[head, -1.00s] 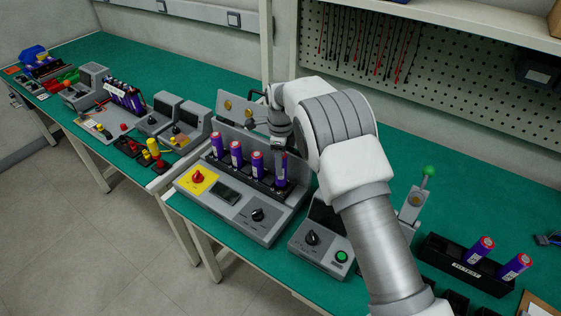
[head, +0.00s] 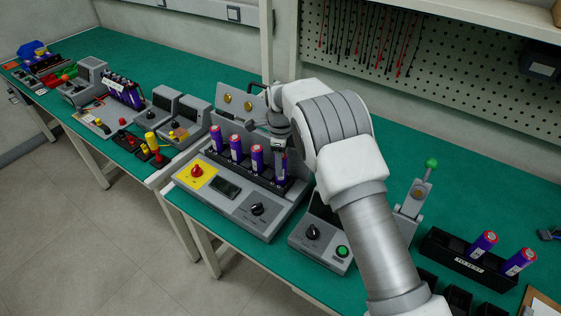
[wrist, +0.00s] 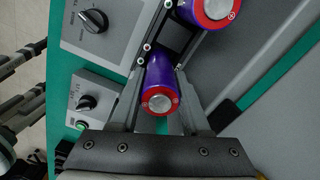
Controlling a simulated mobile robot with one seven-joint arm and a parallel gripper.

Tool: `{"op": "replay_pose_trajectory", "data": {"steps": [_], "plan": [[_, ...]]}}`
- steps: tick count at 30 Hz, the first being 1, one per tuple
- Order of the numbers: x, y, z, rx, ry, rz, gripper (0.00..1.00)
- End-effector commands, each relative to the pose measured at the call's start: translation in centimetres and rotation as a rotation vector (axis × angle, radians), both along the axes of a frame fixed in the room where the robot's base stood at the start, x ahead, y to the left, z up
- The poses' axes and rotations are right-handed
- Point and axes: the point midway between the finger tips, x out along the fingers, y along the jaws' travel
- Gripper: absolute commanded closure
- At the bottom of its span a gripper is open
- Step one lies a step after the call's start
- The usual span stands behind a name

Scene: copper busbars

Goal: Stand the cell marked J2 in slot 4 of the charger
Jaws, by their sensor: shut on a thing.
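The charger (head: 218,205) is a grey unit with a black slot strip, a yellow patch with a red knob, a small display and a black dial. Three purple cells with red tops, such as one cell (head: 236,147), stand upright in the strip. My gripper (head: 281,152) is at the strip's right end, shut on a fourth purple cell (head: 281,167), upright in line with the others. In the wrist view this cell (wrist: 158,95) sits between the fingers, beside a neighbouring cell (wrist: 211,10). Its lower end appears at the strip; seating is unclear. No J2 mark is readable.
A small grey tester (head: 322,240) with a dial and green button stands right of the charger. A black tray (head: 448,255) labelled "TO TEST" holds two cells further right. Other devices and a cell rack (head: 122,90) fill the left bench. A pegboard stands behind.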

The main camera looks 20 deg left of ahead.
Motion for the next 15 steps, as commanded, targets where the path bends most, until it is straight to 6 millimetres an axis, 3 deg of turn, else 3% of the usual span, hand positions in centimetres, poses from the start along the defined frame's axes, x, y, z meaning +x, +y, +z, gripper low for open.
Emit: {"op": "replay_pose_trajectory", "data": {"steps": [15], "plan": [[0.06, 0.06, -0.25, 0.001, -0.002, 0.0, 1.0]]}}
